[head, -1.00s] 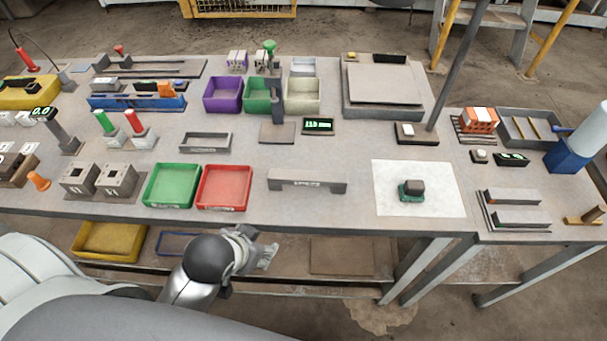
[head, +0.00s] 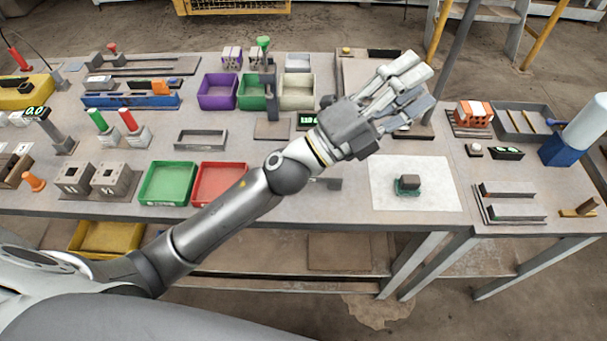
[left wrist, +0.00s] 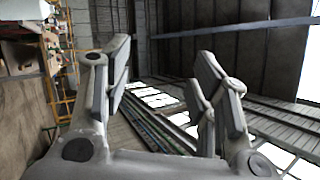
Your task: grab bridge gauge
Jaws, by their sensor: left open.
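The bridge gauge (head: 326,184) is a low grey bar with feet near the table's front edge, between the red tray and the white sheet. In the head view my left arm crosses over it, so only its right end shows. My left gripper (head: 412,82) is open and empty, raised above the table beyond and to the right of the gauge. In the left wrist view its spread fingers (left wrist: 165,80) have nothing between them, and the gauge does not show there. My right gripper is in neither view.
A red tray (head: 221,169) and a green tray (head: 168,169) stand left of the gauge. A grey post (head: 269,95) stands behind, near purple, green and cream bins.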

